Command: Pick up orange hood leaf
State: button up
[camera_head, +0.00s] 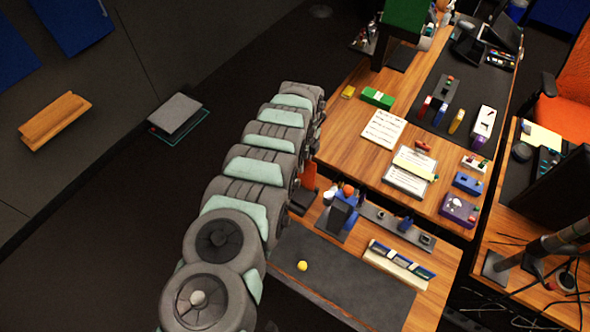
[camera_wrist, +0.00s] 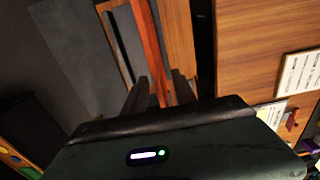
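The orange hood leaf (camera_wrist: 150,45) shows in the wrist view as a narrow orange-red strip, seen nearly edge-on. It runs from the top edge down between the two dark fingers of my gripper (camera_wrist: 160,88). One finger is on each side of the strip, close to it. Whether the fingers touch the leaf is too dark to tell. In the head view a small part of the orange leaf (camera_head: 309,176) shows upright beside my arm, at the left edge of the wooden bench. My arm hides the rest of it and most of my gripper there.
A dark mat (camera_head: 345,275) with a yellow ball (camera_head: 302,266) lies to the front right. A blue and dark device (camera_head: 340,213) stands close to the leaf. Papers (camera_head: 384,128) and small boxes lie farther back on the desk.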

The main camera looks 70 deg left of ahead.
jog(key=shift+f, duration=0.55)
jog(key=shift+c, duration=0.3)
grip_shut()
